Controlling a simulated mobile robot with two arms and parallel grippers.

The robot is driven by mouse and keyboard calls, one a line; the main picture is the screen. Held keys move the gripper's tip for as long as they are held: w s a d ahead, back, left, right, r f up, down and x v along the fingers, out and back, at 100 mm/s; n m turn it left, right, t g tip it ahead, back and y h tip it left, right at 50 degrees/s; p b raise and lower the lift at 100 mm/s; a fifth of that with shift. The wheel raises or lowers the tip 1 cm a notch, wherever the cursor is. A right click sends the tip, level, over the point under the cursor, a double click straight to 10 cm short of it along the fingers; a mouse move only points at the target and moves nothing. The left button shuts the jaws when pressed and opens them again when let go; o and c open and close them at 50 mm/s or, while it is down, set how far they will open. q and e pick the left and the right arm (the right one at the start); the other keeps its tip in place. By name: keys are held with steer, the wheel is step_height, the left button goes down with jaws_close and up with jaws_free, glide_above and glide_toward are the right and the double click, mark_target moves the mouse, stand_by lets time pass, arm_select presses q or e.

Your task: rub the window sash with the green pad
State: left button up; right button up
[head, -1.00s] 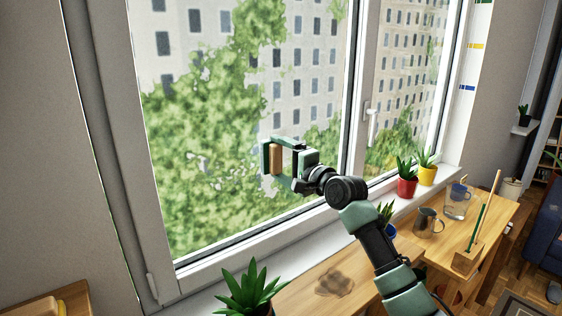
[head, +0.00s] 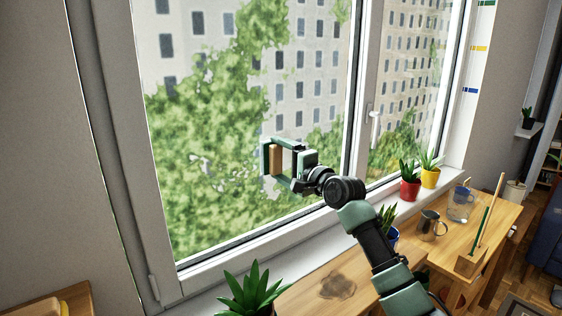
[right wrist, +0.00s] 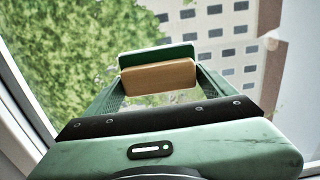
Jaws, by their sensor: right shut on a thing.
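The window sash (head: 163,200) is a white frame around a large pane (head: 215,110), with trees and a building beyond. Faint whitish marks show low on the pane, left of my gripper; I cannot tell whether they are on the glass. My right gripper (head: 281,160) is shut on the green pad (right wrist: 157,57), which has a tan block (right wrist: 158,77) as its back. In the head view the tan block (head: 276,160) shows between the fingers, in front of the lower right pane. The pad's green face points toward the glass; I cannot tell whether it touches. My left gripper is not in view.
A spiky plant (head: 250,290) stands below the window. Red (head: 410,188) and yellow (head: 429,177) pots stand on the sill. A wooden table (head: 480,225) carries a metal mug (head: 431,225), a glass jar (head: 460,205) and a block with upright sticks (head: 472,262).

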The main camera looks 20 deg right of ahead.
steer(key=shift+w+a, duration=0.1)
steer(key=shift+w, duration=0.2)
